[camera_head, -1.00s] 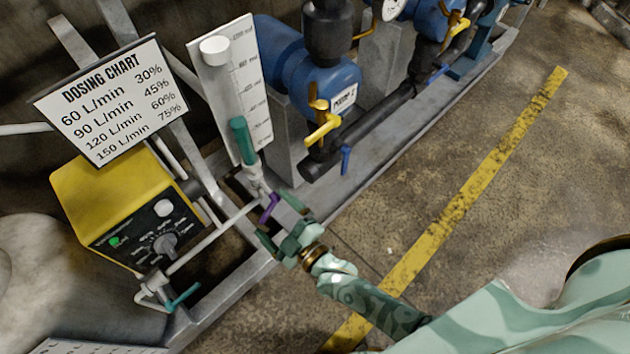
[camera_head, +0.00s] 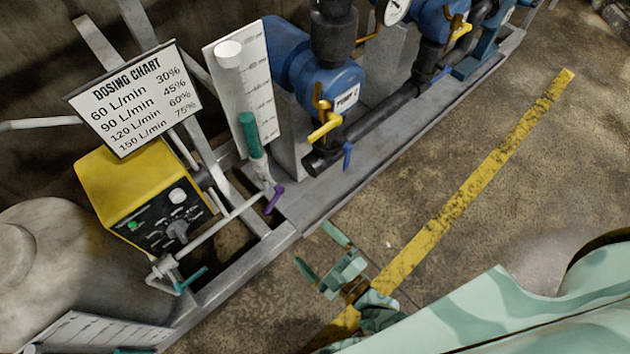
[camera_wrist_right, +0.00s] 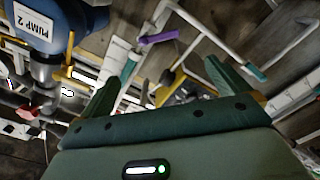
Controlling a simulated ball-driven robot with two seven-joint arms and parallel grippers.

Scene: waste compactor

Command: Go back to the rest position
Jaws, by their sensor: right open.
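My right gripper (camera_head: 320,250) is open and empty over the concrete floor, to the lower right of the metal skid frame. Its two green fingers are spread apart, and it is clear of the purple valve handle (camera_head: 274,199). In the right wrist view the open fingers (camera_wrist_right: 165,82) point toward the pipes and the purple handle (camera_wrist_right: 159,38), with nothing between them. My left gripper does not show in either view; only a small teal bit, which I cannot identify, shows at the bottom edge of the head view.
The yellow dosing pump (camera_head: 128,185) with its knob, the dosing chart (camera_head: 135,97) and a white graduated cylinder board (camera_head: 262,90) stand at the left. Blue pump 2 (camera_head: 338,85) has yellow and blue valve handles. A grey tank is at lower left. Floor beside the yellow line (camera_head: 470,190) is clear.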

